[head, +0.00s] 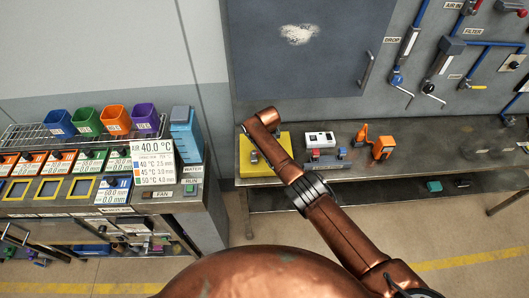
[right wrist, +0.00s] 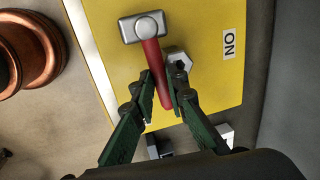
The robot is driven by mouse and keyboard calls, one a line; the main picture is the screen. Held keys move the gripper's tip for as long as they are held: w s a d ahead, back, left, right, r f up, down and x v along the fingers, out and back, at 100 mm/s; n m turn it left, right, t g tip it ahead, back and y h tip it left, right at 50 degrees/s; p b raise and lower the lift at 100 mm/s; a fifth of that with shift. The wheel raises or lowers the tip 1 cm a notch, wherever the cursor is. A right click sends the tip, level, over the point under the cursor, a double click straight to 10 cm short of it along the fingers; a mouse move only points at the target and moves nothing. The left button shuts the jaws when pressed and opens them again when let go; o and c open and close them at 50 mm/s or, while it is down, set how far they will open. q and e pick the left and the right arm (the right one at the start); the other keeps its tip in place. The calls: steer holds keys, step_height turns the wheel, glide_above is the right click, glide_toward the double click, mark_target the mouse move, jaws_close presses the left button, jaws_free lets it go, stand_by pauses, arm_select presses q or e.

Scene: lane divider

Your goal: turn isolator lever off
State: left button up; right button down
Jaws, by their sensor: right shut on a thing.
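The isolator is a yellow box (head: 258,168) on the back bench, largely covered by my copper right arm in the head view. In the right wrist view its yellow face (right wrist: 212,20) carries a white ON label (right wrist: 229,43). The lever (right wrist: 152,58) has a red handle and a silver, hammer-shaped head. My right gripper (right wrist: 164,88) has its green fingers on both sides of the red handle's lower part, shut on it. A pale hexagonal piece (right wrist: 180,62) sits beside the right finger. My left gripper is out of view.
On the bench right of the box are a white unit (head: 320,139), small red and blue parts (head: 326,158) and an orange device (head: 382,147). A dark cabinet door (head: 300,50) rises behind. A shelf with coloured bins (head: 102,121) stands left, across a floor gap.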

steer(key=shift+s+a, duration=0.1)
steer(key=shift+a, duration=0.05)
steer(key=shift+m, duration=0.3)
steer(key=shift+s, duration=0.15)
steer(key=c, duration=1.9)
jaws_free()
steer(key=shift+s+r, duration=0.15)
steer(key=shift+r, duration=0.55)
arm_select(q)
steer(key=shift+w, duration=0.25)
arm_select(e)
step_height(320, 180, up, 10)
steer(key=s, duration=0.2)
steer(key=shift+d+r, duration=0.2)
